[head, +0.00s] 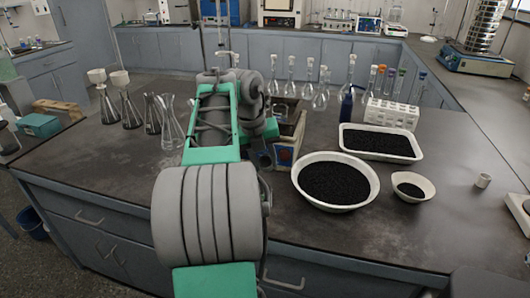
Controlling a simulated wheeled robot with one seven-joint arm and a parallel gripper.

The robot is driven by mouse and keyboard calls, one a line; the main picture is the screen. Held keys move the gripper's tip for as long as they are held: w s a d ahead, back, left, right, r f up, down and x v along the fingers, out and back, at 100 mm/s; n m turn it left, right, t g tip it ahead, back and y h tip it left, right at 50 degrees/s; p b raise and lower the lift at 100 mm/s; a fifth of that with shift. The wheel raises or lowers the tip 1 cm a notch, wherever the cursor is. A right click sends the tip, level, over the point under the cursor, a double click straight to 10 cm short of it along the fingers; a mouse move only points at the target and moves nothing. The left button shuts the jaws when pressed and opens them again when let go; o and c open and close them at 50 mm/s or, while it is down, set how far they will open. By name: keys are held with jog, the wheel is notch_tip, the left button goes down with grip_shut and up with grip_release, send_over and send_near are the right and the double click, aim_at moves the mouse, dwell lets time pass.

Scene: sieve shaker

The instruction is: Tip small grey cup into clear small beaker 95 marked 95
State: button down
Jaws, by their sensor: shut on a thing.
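My arm rises through the middle of the head view and reaches over the bench. My gripper is hidden behind my own arm links, so I cannot see its fingers or anything in them. No beaker with a readable 95 shows. Several clear conical flasks (171,125) stand left of my arm, and none shows a legible mark.
A round white bowl (305,198), a white tray (350,129) and a small bowl (426,180) hold black grains right of my arm. A white tube rack (392,115) and glass flasks stand behind. A boxy device (284,155) is beside my arm. The left front bench (110,175) is clear.

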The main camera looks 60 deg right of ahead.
jog(key=shift+d+r+g+y+p, duration=0.1)
jog(key=shift+r+g+y+p, duration=0.35)
jog(key=shift+p, duration=1.3)
jog(key=shift+d+r+t+y+p, duration=0.1)
jog(key=shift+y+p, duration=0.65)
jog(key=shift+p, duration=0.95)
jog(key=shift+a+f, duration=0.1)
jog(key=shift+f, duration=0.2)
jog(key=shift+y, duration=0.3)
jog(key=r+p, duration=0.1)
jog(key=p, duration=0.2)
jog(key=shift+y+p, duration=0.5)
jog(key=shift+p, duration=0.75)
jog(key=y+p, duration=0.2)
jog(key=p, duration=0.7)
jog(key=shift+r+g, duration=0.2)
jog(key=shift+g, duration=0.15)
jog(key=shift+y+p, duration=0.3)
jog(key=shift+p, duration=0.4)
jog(key=shift+f, duration=0.1)
